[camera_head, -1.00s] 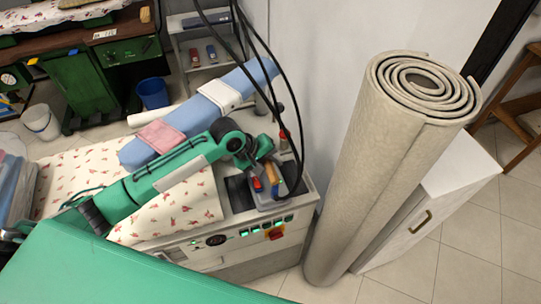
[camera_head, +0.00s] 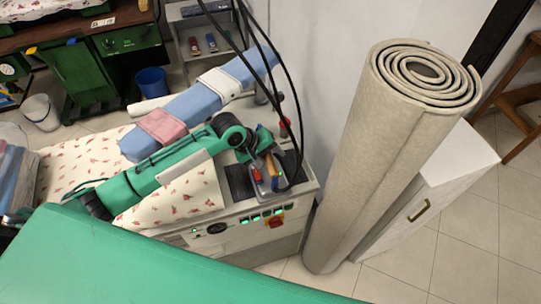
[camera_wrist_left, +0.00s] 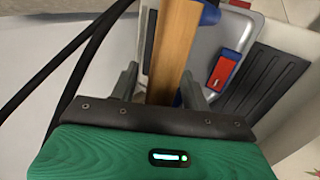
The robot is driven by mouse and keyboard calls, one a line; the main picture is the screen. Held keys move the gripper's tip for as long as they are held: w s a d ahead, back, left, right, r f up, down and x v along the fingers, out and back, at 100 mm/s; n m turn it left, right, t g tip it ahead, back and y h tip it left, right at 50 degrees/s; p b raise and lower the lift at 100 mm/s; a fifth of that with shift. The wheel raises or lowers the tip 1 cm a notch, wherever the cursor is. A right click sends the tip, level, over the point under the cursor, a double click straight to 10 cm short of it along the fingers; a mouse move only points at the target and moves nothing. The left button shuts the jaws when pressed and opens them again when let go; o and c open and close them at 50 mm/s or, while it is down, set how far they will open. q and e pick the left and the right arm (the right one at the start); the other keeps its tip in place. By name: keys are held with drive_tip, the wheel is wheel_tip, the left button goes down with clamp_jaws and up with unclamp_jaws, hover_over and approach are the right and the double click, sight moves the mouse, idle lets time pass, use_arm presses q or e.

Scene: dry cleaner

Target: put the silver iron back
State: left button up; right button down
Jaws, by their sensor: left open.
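The silver iron (camera_head: 266,195) sits on the right end of the ironing station, beside a dark ribbed pad (camera_head: 238,182). It has a wooden handle with a blue end piece and a red part on its body. In the left wrist view the wooden handle (camera_wrist_left: 174,45) runs between the fingers of my left gripper (camera_wrist_left: 160,88), and the silver body (camera_wrist_left: 215,45) lies beneath. My left gripper also shows in the head view (camera_head: 267,150), open at the handle. Whether either finger touches the handle is hard to tell. My right gripper is not in view.
Black cables (camera_head: 277,60) hang down beside the iron and my gripper. A blue sleeve board (camera_head: 190,105) with a pink cloth (camera_head: 162,124) stands behind my arm. A tall rolled carpet (camera_head: 375,160) and a white cabinet (camera_head: 445,190) stand to the right.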

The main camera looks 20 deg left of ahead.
use_arm(q)
drive_tip(key=b+v, duration=0.2)
drive_tip(key=v, duration=1)
